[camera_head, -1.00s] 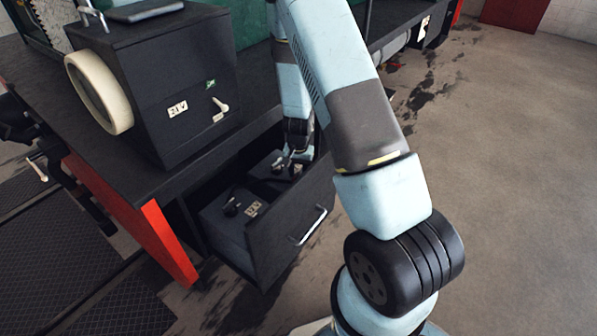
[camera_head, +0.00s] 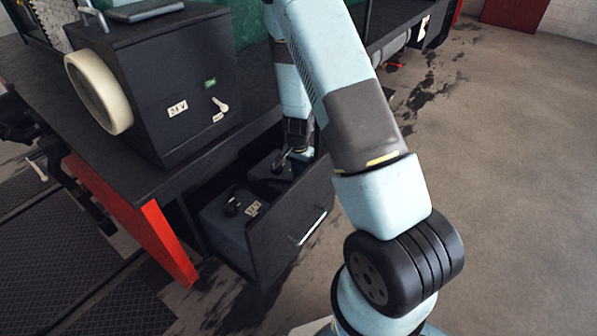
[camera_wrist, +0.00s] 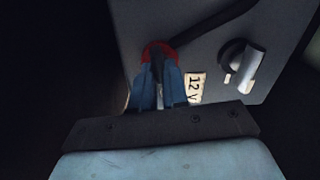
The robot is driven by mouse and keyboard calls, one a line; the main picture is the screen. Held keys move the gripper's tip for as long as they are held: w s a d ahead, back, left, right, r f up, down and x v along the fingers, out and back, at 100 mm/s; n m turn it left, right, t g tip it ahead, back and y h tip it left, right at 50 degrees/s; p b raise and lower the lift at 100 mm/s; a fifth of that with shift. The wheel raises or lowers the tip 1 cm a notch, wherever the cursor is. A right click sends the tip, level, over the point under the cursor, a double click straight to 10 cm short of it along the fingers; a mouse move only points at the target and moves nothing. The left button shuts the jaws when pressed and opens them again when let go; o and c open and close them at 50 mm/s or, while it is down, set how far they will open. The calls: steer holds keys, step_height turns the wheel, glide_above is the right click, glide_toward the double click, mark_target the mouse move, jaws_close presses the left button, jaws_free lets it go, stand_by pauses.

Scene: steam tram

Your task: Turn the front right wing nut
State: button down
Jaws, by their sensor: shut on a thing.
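My gripper (camera_wrist: 158,88) shows in the wrist view as two blue fingers closed on a wing nut (camera_wrist: 156,62) at a red-ringed terminal. The fingers hide most of that nut. A dark cable runs from this terminal to the upper right. A second, pale wing nut (camera_wrist: 246,68) stands free to the right on the same grey battery (camera_wrist: 205,60), beside a "12 V" label. In the head view, my gripper (camera_head: 286,157) reaches down at the rear battery (camera_head: 268,171) in the open drawer; its fingertips are small and dark there. A front battery (camera_head: 222,222) sits nearer.
The drawer (camera_head: 280,245) stands open with a metal handle (camera_head: 312,228) on its front. A black cabinet (camera_head: 190,85) with a cream handwheel (camera_head: 98,92) stands above to the left. A red beam (camera_head: 140,225) is left of the drawer. Floor to the right is clear.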

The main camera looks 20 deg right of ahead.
steer(key=shift+m, duration=0.9)
steer(key=c, duration=1.1)
jaws_free()
steer(key=shift+c, duration=0.2)
step_height(320, 180, up, 14)
steer(key=shift+f, duration=0.15)
